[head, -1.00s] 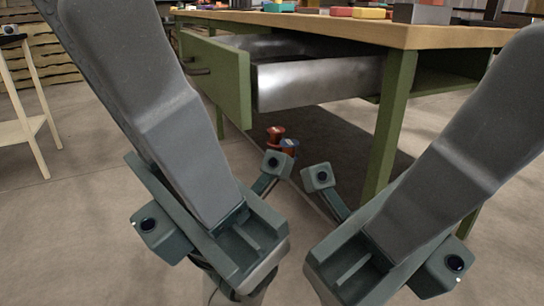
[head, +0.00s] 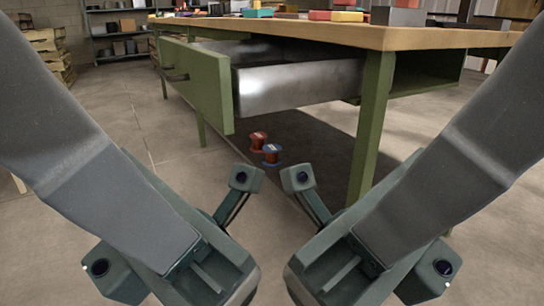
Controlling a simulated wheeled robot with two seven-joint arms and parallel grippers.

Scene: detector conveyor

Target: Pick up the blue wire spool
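The blue wire spool (head: 271,154) stands on the floor below the open drawer. It has blue flanges and a reddish-brown winding. A red spool (head: 258,141) stands just behind it, slightly to the left. My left gripper (head: 212,272) is at the lower centre left and my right gripper (head: 328,272) at the lower centre right. Both are nearer to me than the spools and apart from them. I see nothing held. My arms and gripper housings hide the fingertips, so I cannot tell how far they are open.
A green-framed workbench (head: 374,130) with a wooden top stands ahead. Its drawer (head: 206,82) is pulled out above the spools. Colourful items lie on the bench top. Shelves (head: 118,33) and stacked wood (head: 45,55) are at the back left. The floor left of the bench is clear.

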